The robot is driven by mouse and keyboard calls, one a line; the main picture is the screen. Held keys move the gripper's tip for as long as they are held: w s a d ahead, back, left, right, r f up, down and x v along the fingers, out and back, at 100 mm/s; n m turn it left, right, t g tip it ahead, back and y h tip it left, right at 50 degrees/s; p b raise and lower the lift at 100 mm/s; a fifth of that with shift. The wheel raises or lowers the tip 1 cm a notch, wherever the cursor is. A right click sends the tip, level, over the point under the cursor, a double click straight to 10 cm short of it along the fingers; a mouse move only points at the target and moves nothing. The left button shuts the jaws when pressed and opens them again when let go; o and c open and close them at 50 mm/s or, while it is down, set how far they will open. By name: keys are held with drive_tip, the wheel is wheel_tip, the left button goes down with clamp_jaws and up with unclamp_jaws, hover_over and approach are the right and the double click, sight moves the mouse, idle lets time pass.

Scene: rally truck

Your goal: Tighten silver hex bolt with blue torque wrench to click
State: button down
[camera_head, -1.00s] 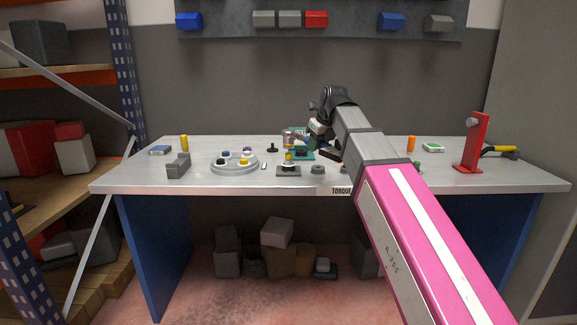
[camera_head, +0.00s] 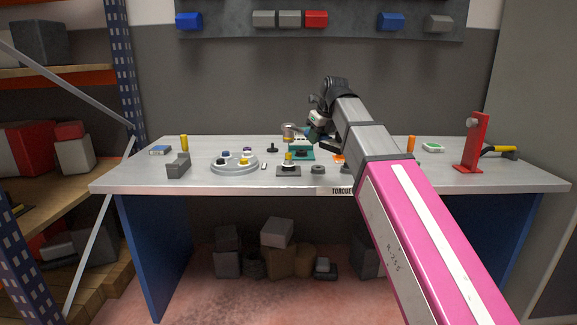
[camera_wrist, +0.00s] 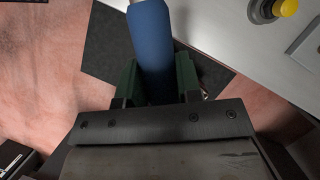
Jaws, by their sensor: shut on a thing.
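My gripper (camera_wrist: 157,82) is shut on the blue handle of the torque wrench (camera_wrist: 153,45), which lies between its green fingers in the wrist view. In the head view my gripper is partly hidden by my arm above the back middle of the bench. A silver, round end (camera_head: 288,129), seemingly the wrench's head, shows just left of it, above a teal fixture (camera_head: 300,152). I cannot make out the silver hex bolt, nor whether the wrench touches anything.
The bench (camera_head: 130,180) carries a round grey tray (camera_head: 234,168), a yellow-topped block (camera_head: 288,168), a grey holder (camera_head: 178,166) and a red stand (camera_head: 474,145). My arm covers part of the bench right of centre. Bare bench top lies at the front left.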

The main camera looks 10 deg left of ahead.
idle(0.4)
wheel_tip(320, 180, down, 7)
drive_tip(key=shift+r, duration=0.15)
idle(0.7)
drive_tip(key=shift+f, duration=1.1)
idle(1.6)
drive_tip(key=c, duration=1.7)
unclamp_jaws()
clamp_jaws()
drive_tip(key=shift+s+a+m+t+h, duration=0.3)
drive_tip(key=shift+s+a+m, duration=0.7)
drive_tip(key=shift+a, duration=0.2)
drive_tip(key=shift+w+d+n, duration=0.3)
drive_tip(key=shift+w+d, duration=0.05)
